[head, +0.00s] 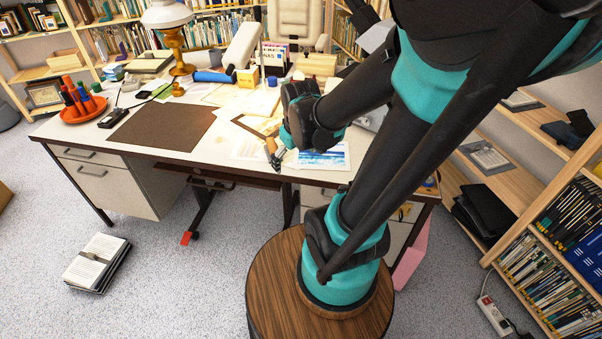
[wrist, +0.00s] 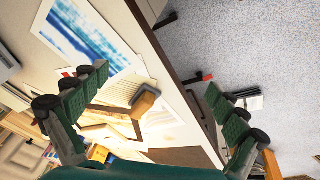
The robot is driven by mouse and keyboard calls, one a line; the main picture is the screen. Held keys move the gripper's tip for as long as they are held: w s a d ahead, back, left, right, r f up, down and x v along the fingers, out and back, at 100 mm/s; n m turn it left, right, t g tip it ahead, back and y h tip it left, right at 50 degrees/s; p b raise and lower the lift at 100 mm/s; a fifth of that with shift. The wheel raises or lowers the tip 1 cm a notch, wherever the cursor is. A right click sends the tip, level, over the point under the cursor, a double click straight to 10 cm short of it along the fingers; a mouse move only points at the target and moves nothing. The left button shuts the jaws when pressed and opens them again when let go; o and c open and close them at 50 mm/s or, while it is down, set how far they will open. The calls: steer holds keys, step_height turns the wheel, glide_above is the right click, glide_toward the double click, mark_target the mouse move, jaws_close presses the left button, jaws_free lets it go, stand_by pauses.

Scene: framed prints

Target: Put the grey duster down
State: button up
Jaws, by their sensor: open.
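A small duster with a grey face and a tan wooden body (wrist: 145,102) shows in the wrist view, between my spread fingers and apart from both. It appears to lie near the desk's front edge by loose papers. In the head view the duster (head: 272,148) is partly hidden beside my gripper (head: 284,140). My gripper (wrist: 160,105) is open, one finger over the desk side and the other toward the floor side. Whether the duster lies fully flat I cannot tell.
The white desk (head: 75,130) holds a brown mat (head: 163,127), a blue print (head: 325,157), an orange tray (head: 83,112) and a brass lamp (head: 177,65). A round wooden stool top (head: 270,285) stands in front. Books (head: 97,262) lie on the floor.

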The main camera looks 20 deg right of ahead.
steer(key=s+m, duration=0.1)
steer(key=s+f+m, duration=0.1)
steer(key=s, duration=0.1)
steer(key=s+f+m+t, duration=0.1)
steer(key=m, duration=0.1)
steer(key=shift+s+d+f, duration=0.15)
steer(key=shift+s+d, duration=0.15)
steer(key=shift+s, duration=0.1)
steer(key=shift+o, duration=0.3)
stand_by(0.5)
